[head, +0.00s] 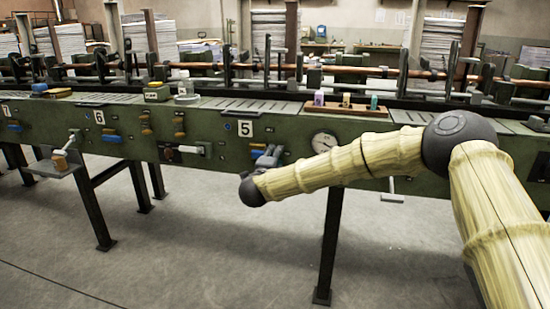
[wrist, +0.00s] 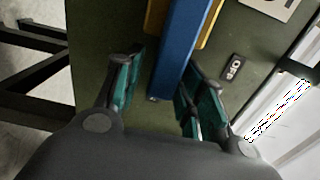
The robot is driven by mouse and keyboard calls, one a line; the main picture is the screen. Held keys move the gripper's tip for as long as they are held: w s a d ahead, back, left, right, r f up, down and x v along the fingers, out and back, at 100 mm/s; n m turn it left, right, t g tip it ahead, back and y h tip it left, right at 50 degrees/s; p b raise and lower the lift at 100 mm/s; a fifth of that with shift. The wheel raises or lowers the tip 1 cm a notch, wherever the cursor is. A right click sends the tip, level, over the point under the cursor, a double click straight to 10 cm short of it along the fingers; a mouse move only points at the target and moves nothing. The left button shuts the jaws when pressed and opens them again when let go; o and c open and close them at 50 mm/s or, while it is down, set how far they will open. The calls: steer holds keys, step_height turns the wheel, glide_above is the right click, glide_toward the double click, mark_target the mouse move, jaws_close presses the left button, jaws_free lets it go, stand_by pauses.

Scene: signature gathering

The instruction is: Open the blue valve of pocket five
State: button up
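The blue valve handle (wrist: 183,45) of pocket five shows in the wrist view as a long blue bar, slanting down from the top edge. My gripper (wrist: 166,72) is open, with its teal-padded fingers on either side of the bar's lower end. A gap shows between the left finger and the bar; the right finger is close to it, and I cannot tell if it touches. In the head view the blue valve (head: 267,153) sits just below the white "5" plate (head: 245,128), and my arm's end is in front of and below it. My fingers cannot be made out clearly there.
A round gauge (head: 323,143) is right of the valve. Other blue and yellow valves line the green machine to the left. The floor (head: 220,240) in front is clear.

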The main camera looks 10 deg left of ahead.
stand_by(0.3)
steer(key=s+a, duration=0.1)
steer(key=s, duration=1.1)
steer(key=shift+a, duration=0.15)
